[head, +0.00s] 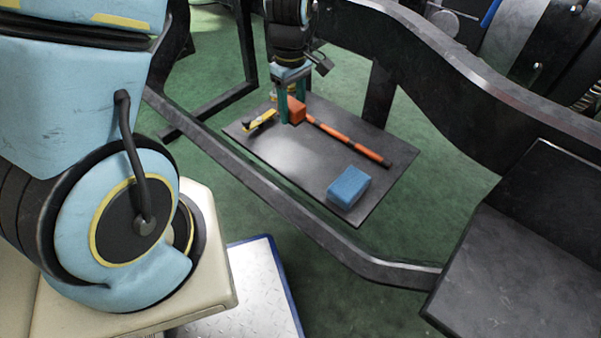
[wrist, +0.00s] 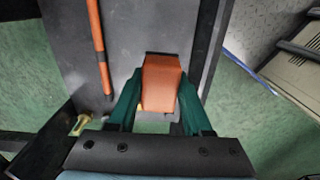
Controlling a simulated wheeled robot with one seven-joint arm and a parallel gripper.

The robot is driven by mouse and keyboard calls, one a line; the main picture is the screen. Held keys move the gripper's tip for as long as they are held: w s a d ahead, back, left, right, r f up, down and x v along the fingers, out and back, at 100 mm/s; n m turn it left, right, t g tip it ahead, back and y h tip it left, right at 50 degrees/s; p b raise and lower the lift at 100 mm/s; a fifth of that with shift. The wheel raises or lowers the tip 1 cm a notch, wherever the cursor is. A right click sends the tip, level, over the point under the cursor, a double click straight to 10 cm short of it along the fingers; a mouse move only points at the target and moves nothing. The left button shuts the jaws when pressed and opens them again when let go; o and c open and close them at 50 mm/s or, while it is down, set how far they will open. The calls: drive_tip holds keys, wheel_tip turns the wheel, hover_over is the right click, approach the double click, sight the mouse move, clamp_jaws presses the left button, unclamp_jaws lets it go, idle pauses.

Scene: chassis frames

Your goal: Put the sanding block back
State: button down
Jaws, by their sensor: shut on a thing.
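My gripper (head: 291,113) is over the far part of a dark flat panel (head: 290,157) on the floor. Its green fingers are shut on an orange block (head: 297,108), which looks like the sanding block. In the wrist view, the block (wrist: 161,84) sits between the two fingers (wrist: 160,98), with its far end sticking out past them. I cannot tell whether the block touches the panel or is held just above it.
A long orange-handled tool (head: 345,140) lies across the panel beside the block. A yellow tool (head: 260,121) lies to the left, and a blue block (head: 348,187) at the near right. Dark chassis rails (head: 262,193) surround the panel. Its near-left middle is bare.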

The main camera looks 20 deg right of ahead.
sight(300, 118)
drive_tip(key=shift+s+d+f+b, duration=0.3)
drive_tip(key=shift+s+d+f, duration=0.1)
drive_tip(key=shift+f, duration=0.15)
drive_tip(key=shift+s+d+f+b, duration=0.25)
drive_tip(key=shift+s+f, duration=0.15)
drive_tip(key=shift+f, duration=0.15)
drive_tip(key=f+b, duration=0.1)
drive_tip(key=f, duration=0.4)
drive_tip(key=shift+s+f+b, duration=0.1)
drive_tip(key=shift+s+b, duration=0.1)
drive_tip(key=shift+b, duration=0.15)
drive_tip(key=shift+d+f+b, duration=0.1)
drive_tip(key=shift+f+b, duration=0.5)
drive_tip(key=shift+f, duration=1.75)
drive_tip(key=shift+f, duration=0.15)
drive_tip(key=shift+c, duration=1.6)
unclamp_jaws()
wheel_tip(300, 118, up, 12)
drive_tip(key=p, duration=0.3)
drive_tip(key=shift+r+p, duration=0.2)
drive_tip(key=shift+p, duration=0.1)
